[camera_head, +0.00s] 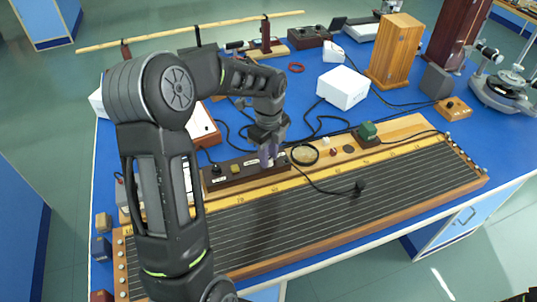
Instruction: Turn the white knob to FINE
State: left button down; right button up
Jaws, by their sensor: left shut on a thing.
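A long dark control box (227,179) lies on the wooden board in the middle of the bench. It carries a black knob (216,169), a yellow block (235,169) and small pale labels too small to read. My left gripper (268,160) comes down over the right part of this box and is shut on the white knob, of which only a small pale part (270,162) shows between the fingers. The knob's pointer and the FINE mark cannot be made out. My right gripper is not in view.
A ribbed wire board (330,204) spans the front of the blue bench (400,105). Loose black cables lie around.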

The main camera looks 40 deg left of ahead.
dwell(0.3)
pick_arm(q)
jog(key=c, duration=1.2)
grip_release()
jog(key=shift+o, duration=0.2)
jog(key=shift+r+b, duration=0.55)
jog(key=shift+r, duration=3.4)
